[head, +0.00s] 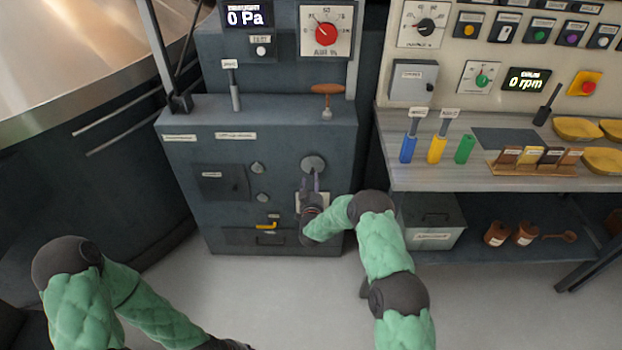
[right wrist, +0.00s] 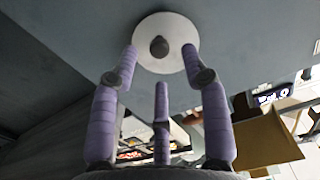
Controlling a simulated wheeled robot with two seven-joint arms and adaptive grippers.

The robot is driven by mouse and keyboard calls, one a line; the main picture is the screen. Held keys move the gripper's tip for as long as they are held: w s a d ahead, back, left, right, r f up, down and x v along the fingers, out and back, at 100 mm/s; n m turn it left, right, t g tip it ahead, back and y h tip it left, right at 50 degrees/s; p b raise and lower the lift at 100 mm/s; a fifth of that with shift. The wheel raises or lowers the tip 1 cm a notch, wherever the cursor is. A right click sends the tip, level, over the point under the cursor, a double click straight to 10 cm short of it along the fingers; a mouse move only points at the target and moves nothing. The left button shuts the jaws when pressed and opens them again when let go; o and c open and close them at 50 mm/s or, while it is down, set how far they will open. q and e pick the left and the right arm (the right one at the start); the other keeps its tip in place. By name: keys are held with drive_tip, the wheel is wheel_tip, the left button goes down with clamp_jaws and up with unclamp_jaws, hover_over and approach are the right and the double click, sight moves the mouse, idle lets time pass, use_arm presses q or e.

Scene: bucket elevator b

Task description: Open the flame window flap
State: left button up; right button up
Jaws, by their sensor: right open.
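The round flap (head: 313,163) is a grey disc on the front of the dark furnace cabinet, toward its right side. In the right wrist view it is a pale disc (right wrist: 164,28) with a dark knob (right wrist: 159,47) at its middle, and it lies flat on the panel. My right gripper (head: 315,181) is just below and in front of the disc. In the right wrist view its purple fingers are spread and empty, with two tips on either side of the knob; I cannot tell if they touch the disc. My left arm is at the lower left, and its gripper is out of sight.
The cabinet (head: 190,140) also bears small knobs (head: 257,168), a square door (head: 218,184) and a lower drawer with a yellow handle (head: 266,226). A workbench (head: 440,178) stands close on the right, with a grey box (head: 431,222) on its lower shelf. The floor in front is clear.

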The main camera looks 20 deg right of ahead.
sight(313, 174)
drive_tip(key=shift+b+x, duration=0.65)
drive_tip(key=shift+x, duration=1.5)
clamp_jaws()
